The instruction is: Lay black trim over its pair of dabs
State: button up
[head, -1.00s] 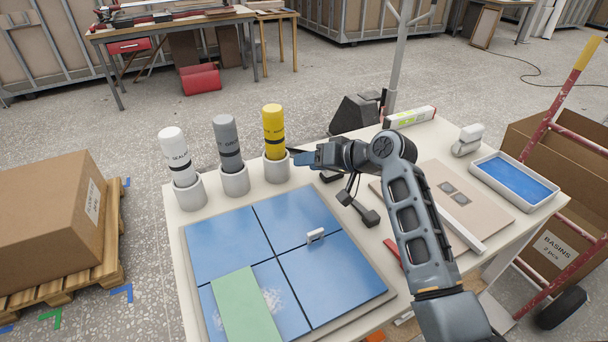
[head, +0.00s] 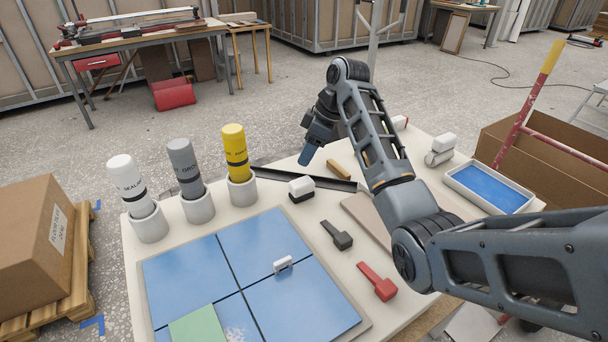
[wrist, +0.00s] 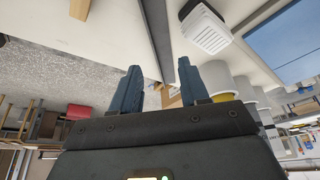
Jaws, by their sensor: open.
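The black trim (head: 328,183) is a long dark strip lying near the far edge of the white table, beyond the blue panels. It also shows in the wrist view (wrist: 157,35), running down toward the space between my fingers. My gripper (head: 308,156) has blue fingers pointing down above the far edge, close to the trim. In the wrist view my gripper (wrist: 160,88) is open with nothing held; I cannot tell its exact height above the trim. The dabs are not visible; my arm covers much of the beige board (head: 366,213).
A white-and-black block (head: 302,187) and a tan block (head: 338,168) lie near the trim. Yellow (head: 235,152), grey (head: 184,167) and white (head: 127,182) tubes stand in cups. Black (head: 337,235) and red (head: 378,281) tools lie right of the blue panels (head: 265,240).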

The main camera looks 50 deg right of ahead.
jog(key=p+x, duration=0.1)
jog(key=x, duration=0.6)
jog(key=shift+a+f, duration=0.1)
jog(key=shift+a, duration=0.05)
jog(key=shift+c, duration=0.3)
grip_shut()
